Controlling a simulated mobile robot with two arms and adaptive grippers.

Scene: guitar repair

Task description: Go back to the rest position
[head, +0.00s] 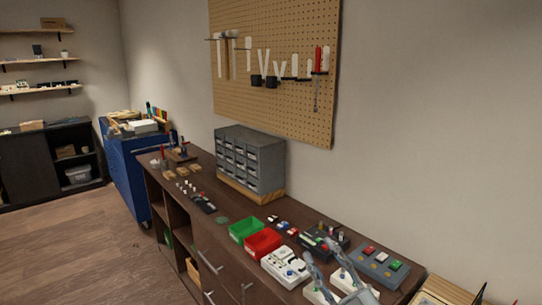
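My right gripper (318,250) shows at the bottom, right of centre, in the head view. Its two grey fingers stand apart with nothing visible between them, so it looks open and empty. It shows in front of white pedals on the workbench (222,262); I cannot tell how far above the bench it is. My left gripper is not in view.
A green bin (245,229), a red bin (263,243), a white pedal (286,267) and a grey box with coloured buttons (379,266) crowd the bench. A grey drawer cabinet (250,158) stands behind. Open wooden floor (90,250) lies left.

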